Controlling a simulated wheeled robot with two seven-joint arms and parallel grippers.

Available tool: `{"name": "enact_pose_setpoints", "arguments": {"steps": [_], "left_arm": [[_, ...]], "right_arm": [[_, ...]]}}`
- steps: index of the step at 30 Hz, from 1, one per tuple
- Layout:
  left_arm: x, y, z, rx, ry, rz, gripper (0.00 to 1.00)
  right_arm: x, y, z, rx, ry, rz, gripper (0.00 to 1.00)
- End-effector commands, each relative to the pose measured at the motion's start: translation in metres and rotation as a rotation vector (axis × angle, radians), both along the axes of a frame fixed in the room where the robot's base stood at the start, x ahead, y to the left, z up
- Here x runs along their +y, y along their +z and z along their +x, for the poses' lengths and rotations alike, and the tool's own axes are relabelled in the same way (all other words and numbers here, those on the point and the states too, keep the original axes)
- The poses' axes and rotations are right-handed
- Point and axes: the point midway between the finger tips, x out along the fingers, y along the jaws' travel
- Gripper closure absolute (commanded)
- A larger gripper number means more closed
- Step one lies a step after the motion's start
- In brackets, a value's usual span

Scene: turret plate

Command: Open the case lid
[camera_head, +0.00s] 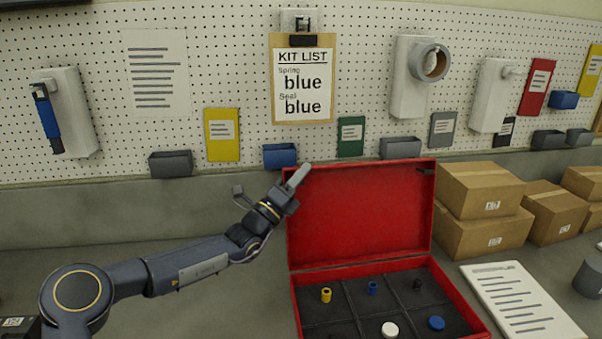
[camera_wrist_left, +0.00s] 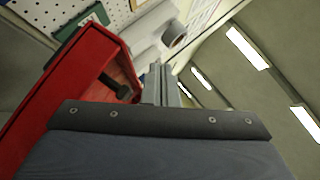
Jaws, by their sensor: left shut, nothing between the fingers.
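The red case (camera_head: 461,304) sits on the bench at the centre right, with its red lid (camera_head: 360,213) standing upright at the back. Inside, dark compartments hold a yellow part (camera_head: 326,295), a blue part (camera_head: 373,288), a black part (camera_head: 417,285), a white disc (camera_head: 390,329) and a blue disc (camera_head: 437,323). My left gripper (camera_head: 298,177) is shut and empty at the lid's upper left corner; I cannot tell whether it touches. The left wrist view shows the gripper fingers (camera_wrist_left: 161,85) beside the red lid (camera_wrist_left: 50,95). My right gripper is not in view.
Cardboard boxes (camera_head: 485,190) stand right of the case, and a printed sheet (camera_head: 520,300) lies beside it. A grey cylinder (camera_head: 590,277) is at the right edge. A pegboard behind carries a kit list (camera_head: 303,85) reading spring blue, seal blue.

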Motion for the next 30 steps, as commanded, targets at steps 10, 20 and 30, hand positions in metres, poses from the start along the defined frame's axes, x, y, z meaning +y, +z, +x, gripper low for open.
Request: {"name": "enact_pose_setpoints", "arguments": {"steps": [10, 20, 30], "left_arm": [[0.019, -0.017, -0.016, 0.001, 0.002, 0.0, 1.0], [0.046, -0.036, -0.045, -0.005, 0.0, 0.007, 1.0], [0.006, -0.03, -0.18, -0.63, -0.068, 0.729, 1.0]], "right_arm": [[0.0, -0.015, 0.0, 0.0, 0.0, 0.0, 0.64], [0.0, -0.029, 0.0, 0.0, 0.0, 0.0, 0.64], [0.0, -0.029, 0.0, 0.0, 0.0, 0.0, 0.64]]}}
